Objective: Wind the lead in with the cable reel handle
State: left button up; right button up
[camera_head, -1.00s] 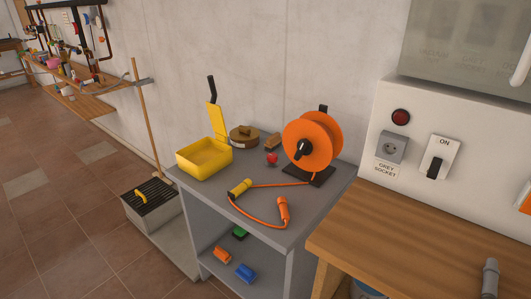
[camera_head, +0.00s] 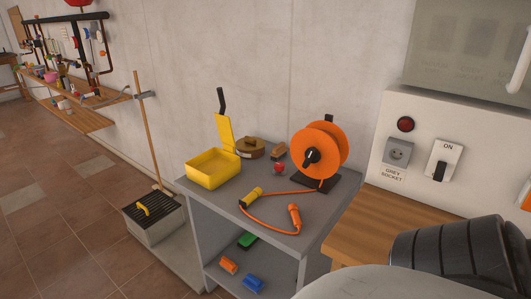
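The orange cable reel (camera_head: 325,146) stands upright on its dark base at the back right of the grey bench. Its black handle (camera_head: 312,157) is on the near face of the drum. The orange lead (camera_head: 268,223) lies unwound in a loop on the bench top in front of the reel. It has a yellow connector (camera_head: 251,196) at one end and an orange connector (camera_head: 294,219) at the other. A part of my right arm shows at the lower right, apart from the reel. Neither gripper is in view.
On the grey bench (camera_head: 228,202) are a yellow open box (camera_head: 212,169), a round brown item (camera_head: 250,148) and a small red ball (camera_head: 279,167). Coloured blocks lie on its lower shelf. The wooden worktop (camera_head: 375,222) adjoins at right, below a grey socket (camera_head: 397,152) and switch (camera_head: 441,162).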

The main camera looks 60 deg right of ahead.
aim_at(312, 155)
jog(key=i, duration=2.65)
jog(key=z, duration=2.75)
